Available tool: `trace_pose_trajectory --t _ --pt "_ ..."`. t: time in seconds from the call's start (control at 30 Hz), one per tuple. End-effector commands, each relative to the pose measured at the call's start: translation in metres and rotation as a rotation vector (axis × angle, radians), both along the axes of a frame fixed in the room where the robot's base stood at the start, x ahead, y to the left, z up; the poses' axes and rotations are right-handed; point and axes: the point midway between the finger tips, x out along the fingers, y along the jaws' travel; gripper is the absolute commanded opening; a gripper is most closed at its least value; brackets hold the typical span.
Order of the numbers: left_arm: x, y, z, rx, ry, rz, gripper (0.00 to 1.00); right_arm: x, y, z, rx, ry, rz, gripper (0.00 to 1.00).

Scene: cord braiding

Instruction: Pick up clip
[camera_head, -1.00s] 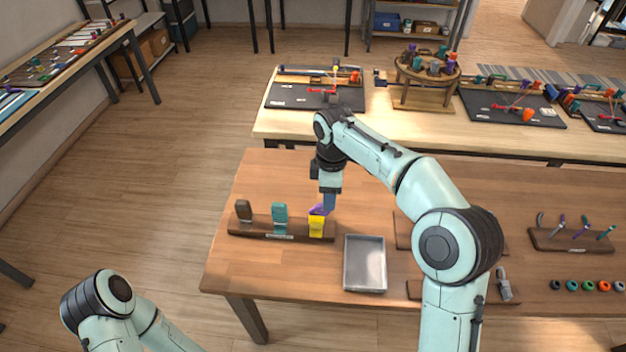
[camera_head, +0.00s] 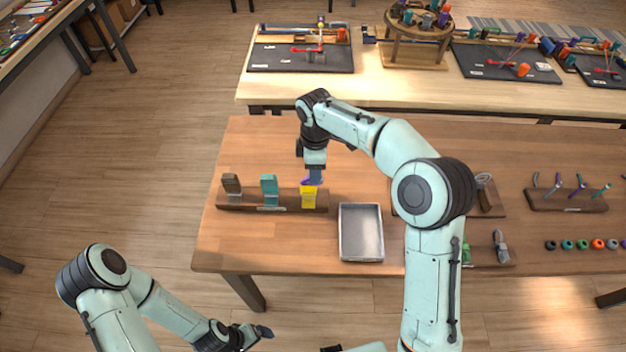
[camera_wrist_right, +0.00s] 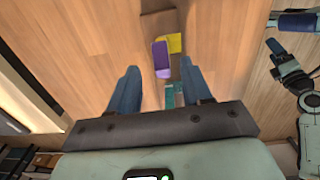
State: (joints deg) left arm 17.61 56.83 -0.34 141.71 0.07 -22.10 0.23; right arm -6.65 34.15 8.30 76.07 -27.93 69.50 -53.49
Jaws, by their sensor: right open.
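A wooden rack (camera_head: 270,207) near the table's left side holds upright clips: a dark brown one (camera_head: 232,185), a teal one (camera_head: 269,188) and a yellow one (camera_head: 309,197). A purple clip (camera_head: 308,182) shows just behind the yellow one, partly hidden by my right gripper (camera_head: 315,174). In the right wrist view, my right gripper (camera_wrist_right: 160,72) is open, with the purple clip (camera_wrist_right: 161,59) ahead in the gap between its fingers. The yellow clip (camera_wrist_right: 175,43) is beside it. My left gripper (camera_head: 248,335) is low in the head view, away from the rack; its jaw state is unclear.
A grey metal tray (camera_head: 361,205) lies right of the rack. A tool holder (camera_head: 566,199) and several coloured rings (camera_head: 583,244) are farther right. A second table (camera_head: 420,92) with braiding boards stands behind. Bare tabletop lies in front of the rack.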

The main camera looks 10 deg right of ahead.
Motion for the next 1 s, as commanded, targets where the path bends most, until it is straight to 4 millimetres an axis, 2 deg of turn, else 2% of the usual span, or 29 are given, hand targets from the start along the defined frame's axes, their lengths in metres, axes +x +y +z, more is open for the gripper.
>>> trace_pose_trajectory --t 0.1,0.23,0.53,0.57,0.6,0.7,1.0 --pt "-0.003 0.0 -0.003 0.0 0.003 0.0 0.94 -0.002 0.003 -0.022 -0.001 0.007 0.002 0.49" --pt "-0.004 0.0 -0.005 0.001 0.005 0.0 0.94 -0.001 0.002 -0.038 -0.002 0.005 0.0 0.49" --pt "-0.004 0.0 -0.005 0.001 0.005 0.0 0.94 0.0 0.003 -0.043 -0.001 0.001 0.0 0.49" --pt "-0.004 0.0 -0.005 0.001 0.005 0.0 0.94 0.0 0.003 -0.043 -0.001 0.001 0.0 0.42" --pt "-0.004 0.0 -0.005 0.001 0.005 0.0 0.94 0.0 0.003 -0.043 -0.001 0.001 0.0 0.29" --pt "-0.004 0.0 -0.005 0.001 0.005 0.0 0.94 0.0 0.003 -0.043 -0.001 0.001 0.0 0.0" --pt "-0.004 0.0 -0.005 0.001 0.005 0.0 0.94 0.0 0.003 -0.043 -0.001 0.001 0.0 0.0"
